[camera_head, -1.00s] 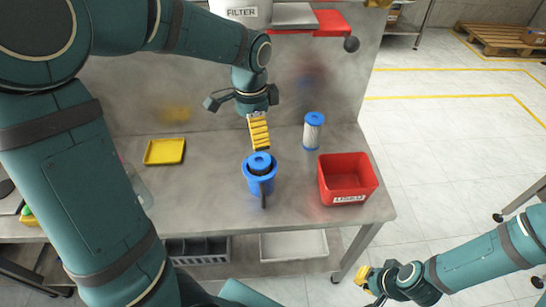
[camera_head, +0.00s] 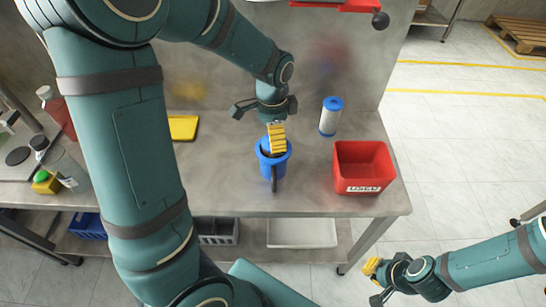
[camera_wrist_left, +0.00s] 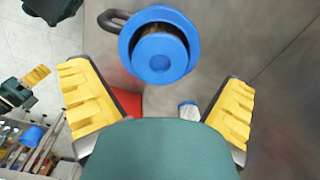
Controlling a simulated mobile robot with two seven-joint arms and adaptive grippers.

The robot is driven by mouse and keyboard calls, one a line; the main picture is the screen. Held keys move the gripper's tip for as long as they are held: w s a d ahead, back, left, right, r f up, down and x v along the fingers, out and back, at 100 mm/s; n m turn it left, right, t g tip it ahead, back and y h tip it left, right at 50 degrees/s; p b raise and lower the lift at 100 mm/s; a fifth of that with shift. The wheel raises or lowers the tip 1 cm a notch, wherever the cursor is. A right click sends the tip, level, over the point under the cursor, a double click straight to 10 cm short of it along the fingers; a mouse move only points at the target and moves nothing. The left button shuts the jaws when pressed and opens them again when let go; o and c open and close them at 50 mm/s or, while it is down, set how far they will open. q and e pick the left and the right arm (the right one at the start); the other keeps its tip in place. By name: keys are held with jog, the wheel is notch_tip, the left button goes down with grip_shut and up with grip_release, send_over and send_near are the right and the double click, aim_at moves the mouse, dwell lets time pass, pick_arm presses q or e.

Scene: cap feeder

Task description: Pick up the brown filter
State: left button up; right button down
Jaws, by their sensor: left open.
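The brown filter (camera_wrist_left: 160,58) sits inside the round blue housing (camera_head: 268,172). Only its blue end cap and a sliver of brown side show in the left wrist view; in the head view my gripper mostly covers it. The housing stands upright on the table with a dark handle at its front. My left gripper (camera_head: 278,150) is right above the housing mouth, pointing down. It is open, with its yellow fingers apart in the left wrist view and nothing between them. My right gripper (camera_head: 372,267) is low at the right, off the table's front; its opening is unclear.
A white filter with blue ends (camera_head: 330,117) stands behind and right of the housing. A red bin marked USED (camera_head: 363,153) is at the table's right. A yellow tray (camera_head: 184,128) lies to the left, partly behind my arm. Bare metal tabletop surrounds the housing.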

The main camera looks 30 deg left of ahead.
aim_at(266, 151)
pick_arm(q)
notch_tip(266, 151, down, 4)
jog(key=shift+r+b, duration=0.1)
jog(key=shift+b, duration=0.35)
jog(key=c, duration=1.4)
jog(key=shift+r, duration=0.1)
